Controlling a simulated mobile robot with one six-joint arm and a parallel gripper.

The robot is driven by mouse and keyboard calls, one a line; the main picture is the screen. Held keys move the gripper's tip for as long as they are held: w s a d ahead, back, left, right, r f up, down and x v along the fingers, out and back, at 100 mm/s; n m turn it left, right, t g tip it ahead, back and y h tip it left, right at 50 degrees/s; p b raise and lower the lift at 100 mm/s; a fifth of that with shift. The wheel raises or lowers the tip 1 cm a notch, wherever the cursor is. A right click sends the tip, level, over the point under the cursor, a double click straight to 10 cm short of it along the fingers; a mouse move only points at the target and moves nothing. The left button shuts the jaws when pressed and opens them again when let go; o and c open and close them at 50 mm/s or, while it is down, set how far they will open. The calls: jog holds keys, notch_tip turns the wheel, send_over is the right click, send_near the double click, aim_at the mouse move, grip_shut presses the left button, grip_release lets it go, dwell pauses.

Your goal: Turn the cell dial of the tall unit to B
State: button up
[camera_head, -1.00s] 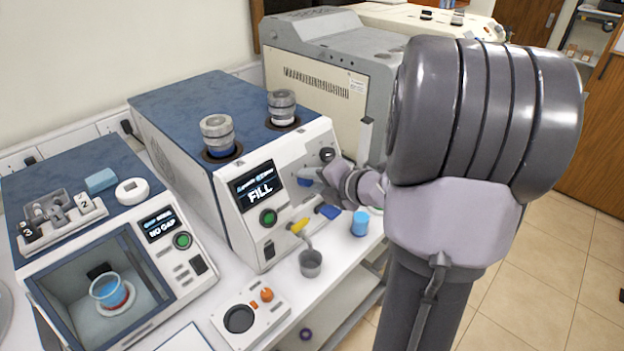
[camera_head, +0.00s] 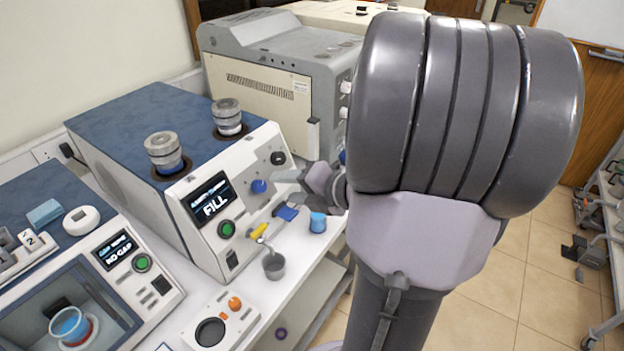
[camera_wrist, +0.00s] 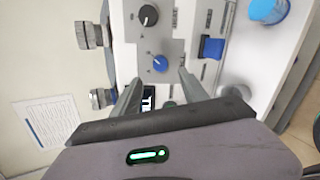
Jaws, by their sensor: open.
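The tall unit (camera_head: 140,130) has a blue top, a white sloped front and a lit display reading FILL. Its front carries a blue dial (camera_head: 259,186) and a black dial (camera_head: 278,158) above it; their letters are too small to read. In the wrist view the blue dial (camera_wrist: 160,63) lies just beyond the fingertips, between their lines, and the black dial (camera_wrist: 148,15) is farther up. My gripper (camera_wrist: 160,77) is open and empty, apart from the blue dial. In the head view my gripper (camera_head: 285,175) is right of the blue dial, partly hidden by my wrist.
Below the dials are a green button (camera_head: 226,229), a yellow-handled tap (camera_head: 259,231) over a metal cup (camera_head: 273,265), and a blue lever (camera_head: 287,213). A blue beaker (camera_head: 317,222) stands right. A shorter unit (camera_head: 140,290) is left, a grey machine (camera_head: 260,80) behind.

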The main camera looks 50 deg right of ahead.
jog(key=p+v, duration=0.2)
jog(key=v, duration=0.6)
jog(key=shift+s, duration=0.25)
jog(key=shift+r, duration=0.15)
